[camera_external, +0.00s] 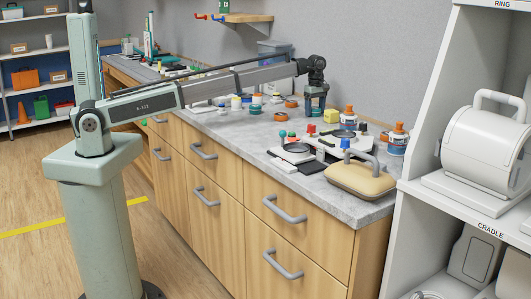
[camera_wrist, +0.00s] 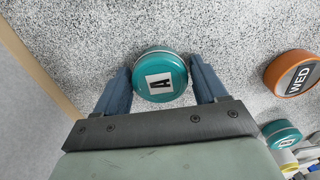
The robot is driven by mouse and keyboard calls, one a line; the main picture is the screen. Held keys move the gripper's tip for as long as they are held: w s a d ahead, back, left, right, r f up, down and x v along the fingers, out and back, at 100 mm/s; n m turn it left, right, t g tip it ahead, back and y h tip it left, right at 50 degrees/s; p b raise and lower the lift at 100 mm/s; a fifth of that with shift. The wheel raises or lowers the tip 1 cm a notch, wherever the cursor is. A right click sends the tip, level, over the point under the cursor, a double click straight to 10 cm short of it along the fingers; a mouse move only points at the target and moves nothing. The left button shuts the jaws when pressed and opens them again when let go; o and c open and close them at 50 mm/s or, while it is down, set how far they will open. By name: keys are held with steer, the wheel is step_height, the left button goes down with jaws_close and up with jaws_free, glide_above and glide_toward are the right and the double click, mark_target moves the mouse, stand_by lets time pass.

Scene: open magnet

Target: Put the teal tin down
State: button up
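The teal tin (camera_wrist: 160,75), with a white label marked "A" on its lid, sits between the two blue fingertips of my gripper (camera_wrist: 160,80) in the wrist view. Whether the tin's underside touches the counter is not clear.
An orange tin (camera_wrist: 294,74) marked "WED" and another teal tin (camera_wrist: 281,134) lie to the right in the wrist view. The grey speckled counter (camera_wrist: 70,40) is bare left of the held tin. Jars, small tins and a tan case (camera_external: 360,180) crowd the counter (camera_external: 237,127) elsewhere.

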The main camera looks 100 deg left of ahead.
mark_target(315, 108)
steer(key=shift+o, duration=1)
steer(key=shift+r, duration=0.1)
step_height(315, 108, up, 12)
stand_by(2.0)
